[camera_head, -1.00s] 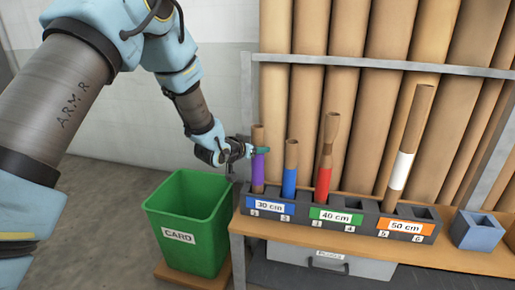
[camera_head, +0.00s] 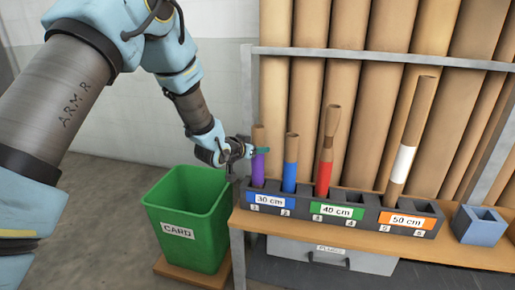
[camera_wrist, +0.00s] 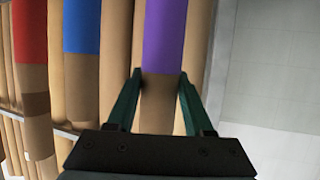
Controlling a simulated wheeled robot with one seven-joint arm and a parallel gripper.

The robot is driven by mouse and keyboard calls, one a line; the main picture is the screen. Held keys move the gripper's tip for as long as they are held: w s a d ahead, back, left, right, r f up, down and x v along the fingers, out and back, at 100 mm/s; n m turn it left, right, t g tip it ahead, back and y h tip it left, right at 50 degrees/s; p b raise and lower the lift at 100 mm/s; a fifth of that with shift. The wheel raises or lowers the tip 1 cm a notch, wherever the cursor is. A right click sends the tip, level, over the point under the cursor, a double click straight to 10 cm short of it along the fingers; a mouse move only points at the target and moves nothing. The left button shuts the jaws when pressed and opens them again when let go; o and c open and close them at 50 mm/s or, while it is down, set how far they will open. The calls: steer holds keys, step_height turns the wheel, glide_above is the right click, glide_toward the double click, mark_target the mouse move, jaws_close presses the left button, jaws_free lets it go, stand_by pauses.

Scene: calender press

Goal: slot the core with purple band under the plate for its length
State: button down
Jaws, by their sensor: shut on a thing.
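The core with purple band (camera_head: 259,166) stands nearly upright at the left end of the rack (camera_head: 330,204), its lower end inside slot 1 behind the 30 cm plate (camera_head: 270,200). Whether it rests on the slot floor is hidden. My gripper (camera_head: 260,150) comes from the left and is shut on this core, on the bare cardboard just above the purple band. The wrist view shows the core (camera_wrist: 160,105) between the green fingers of my gripper (camera_wrist: 160,80), with the purple band beyond them.
A blue-banded core (camera_head: 290,175) stands close beside in slot 2. A red-banded core (camera_head: 325,165) is in slot 3 and a white-banded core (camera_head: 402,160) leans in slot 5. Slots 4 and 6 look empty. A green bin (camera_head: 187,215) stands left of the bench.

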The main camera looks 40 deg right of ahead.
steer(key=shift+f+b, duration=0.45)
steer(key=shift+f, duration=0.2)
steer(key=shift+c, duration=1)
jaws_free()
steer(key=v, duration=1)
steer(key=shift+a, duration=0.4)
steer(key=shift+r, duration=0.1)
